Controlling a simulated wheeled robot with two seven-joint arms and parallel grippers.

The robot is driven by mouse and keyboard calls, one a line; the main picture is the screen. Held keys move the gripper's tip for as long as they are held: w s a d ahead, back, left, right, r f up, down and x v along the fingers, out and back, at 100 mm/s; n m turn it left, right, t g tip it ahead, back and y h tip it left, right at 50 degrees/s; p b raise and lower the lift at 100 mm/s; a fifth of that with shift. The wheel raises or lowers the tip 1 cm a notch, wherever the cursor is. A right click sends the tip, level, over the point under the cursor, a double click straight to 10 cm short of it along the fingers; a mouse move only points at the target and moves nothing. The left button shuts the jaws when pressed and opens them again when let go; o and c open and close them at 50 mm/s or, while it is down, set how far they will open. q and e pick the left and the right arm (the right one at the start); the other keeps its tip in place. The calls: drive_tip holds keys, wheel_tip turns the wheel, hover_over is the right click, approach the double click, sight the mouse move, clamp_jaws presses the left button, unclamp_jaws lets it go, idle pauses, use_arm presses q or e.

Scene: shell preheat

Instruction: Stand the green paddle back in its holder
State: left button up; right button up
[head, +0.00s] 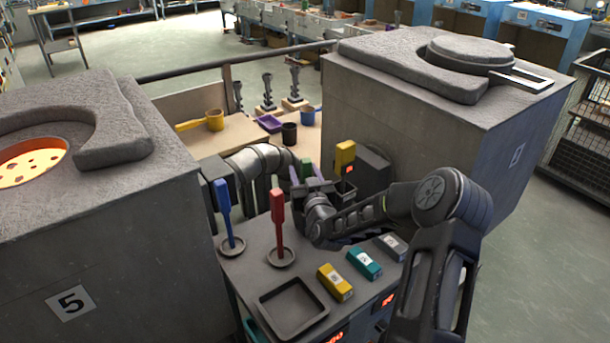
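A green paddle (305,168) shows only in part, behind the dark gripper parts near the middle of the table. My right gripper (316,188) is beside it; its fingers are too overlapped to tell whether they hold it. A pale jointed arm, which seems to be my left, comes in from the left; its gripper (285,185) is largely hidden near the green paddle. A blue paddle (223,195) and a red paddle (277,205) stand upright in round holders (232,247) (281,258). I cannot make out the green paddle's holder.
A yellow-topped piece (345,155) stands by a dark box (345,190). Yellow (335,283), teal (365,264) and grey (392,246) labelled blocks and an empty square tray (292,306) lie in front. Large grey furnaces (125,235) (425,125) flank the table.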

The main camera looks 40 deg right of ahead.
drive_tip(key=shift+r, duration=0.15)
drive_tip(key=shift+s+a, duration=0.1)
drive_tip(key=shift+s, duration=0.1)
drive_tip(key=b+v, duration=0.2)
drive_tip(key=v, duration=0.9)
drive_tip(key=shift+s+b, duration=0.35)
